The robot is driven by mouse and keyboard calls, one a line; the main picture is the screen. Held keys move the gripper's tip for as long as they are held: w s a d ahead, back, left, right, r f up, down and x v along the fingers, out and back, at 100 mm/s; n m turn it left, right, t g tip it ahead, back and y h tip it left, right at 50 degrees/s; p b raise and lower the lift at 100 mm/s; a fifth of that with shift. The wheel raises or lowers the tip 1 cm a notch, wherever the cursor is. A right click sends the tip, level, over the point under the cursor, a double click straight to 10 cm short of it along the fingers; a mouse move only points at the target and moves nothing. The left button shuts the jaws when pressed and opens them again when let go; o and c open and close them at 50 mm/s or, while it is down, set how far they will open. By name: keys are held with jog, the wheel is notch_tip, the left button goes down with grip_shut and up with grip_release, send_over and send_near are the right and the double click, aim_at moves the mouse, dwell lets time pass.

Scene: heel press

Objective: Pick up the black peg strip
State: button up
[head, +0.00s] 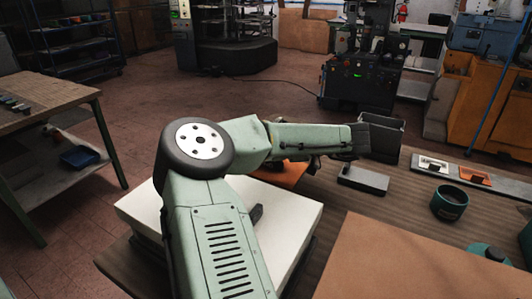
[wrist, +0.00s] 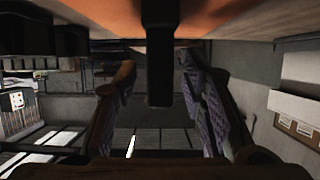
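In the head view a dark flat block (head: 362,180) lies on the table below my gripper. A small black piece (head: 256,213) shows beside my arm over the white slab. I cannot tell which is the peg strip.
The table (head: 400,196) holds a white slab (head: 288,228), an orange item (head: 282,176) partly behind my arm, a brown board (head: 420,255), a dark green cup (head: 449,203) and a tray row (head: 453,171) at the right. Machines stand behind.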

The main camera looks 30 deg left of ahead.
jog(key=shift+c, duration=0.5)
grip_shut()
jog(key=shift+r, duration=0.1)
